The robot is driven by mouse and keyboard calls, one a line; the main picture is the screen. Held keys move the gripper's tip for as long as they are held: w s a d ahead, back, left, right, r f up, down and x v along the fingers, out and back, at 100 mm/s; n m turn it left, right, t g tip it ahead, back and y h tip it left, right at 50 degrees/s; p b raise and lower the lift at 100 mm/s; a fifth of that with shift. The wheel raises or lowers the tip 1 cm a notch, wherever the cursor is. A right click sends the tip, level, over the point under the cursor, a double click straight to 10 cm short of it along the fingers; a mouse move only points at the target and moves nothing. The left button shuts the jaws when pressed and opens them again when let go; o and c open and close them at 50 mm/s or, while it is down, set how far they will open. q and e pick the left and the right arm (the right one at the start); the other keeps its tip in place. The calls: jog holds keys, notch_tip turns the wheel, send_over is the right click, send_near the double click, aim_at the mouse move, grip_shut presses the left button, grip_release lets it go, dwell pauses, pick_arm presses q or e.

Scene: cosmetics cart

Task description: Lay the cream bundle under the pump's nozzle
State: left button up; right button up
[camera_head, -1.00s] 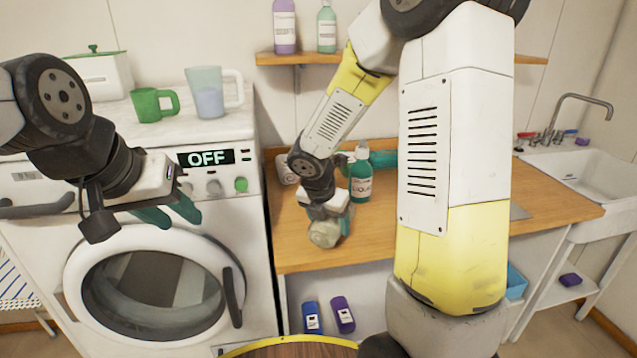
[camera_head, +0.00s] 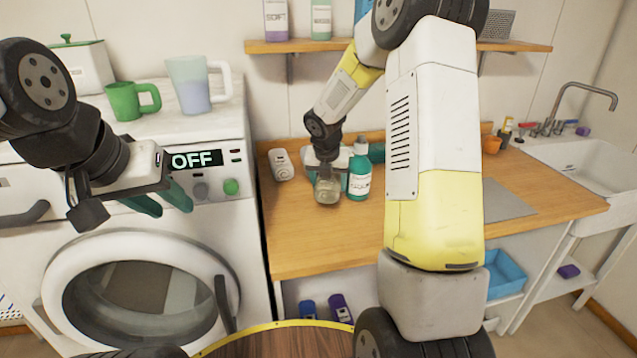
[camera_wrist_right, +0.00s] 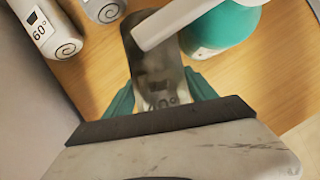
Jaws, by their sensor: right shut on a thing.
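My right gripper (camera_head: 326,176) is shut on a pale, greyish-beige thing, the cream bundle (camera_head: 327,191), just left of the bottle. My left gripper (camera_head: 170,207) is open and empty before the washing machine.
A white device (camera_head: 281,165) lies left of the bundle; the right wrist view shows a "60°" device (camera_wrist_right: 42,30) there. The washing machine (camera_head: 205,225) carries a green mug (camera_head: 125,102) and a jug (camera_head: 192,88). The counter's front (camera_head: 320,245) is clear.

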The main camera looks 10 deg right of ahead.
jog(key=shift+w+d, duration=0.25)
jog(key=shift+w, duration=0.3)
jog(key=shift+w+d+f, duration=0.1)
jog(key=shift+w+f, duration=0.15)
jog(key=shift+w, duration=0.05)
jog(key=shift+f, duration=1.55)
jog(key=o, duration=1.4)
jog(key=shift+s+f, duration=0.1)
jog(key=shift+f, duration=0.05)
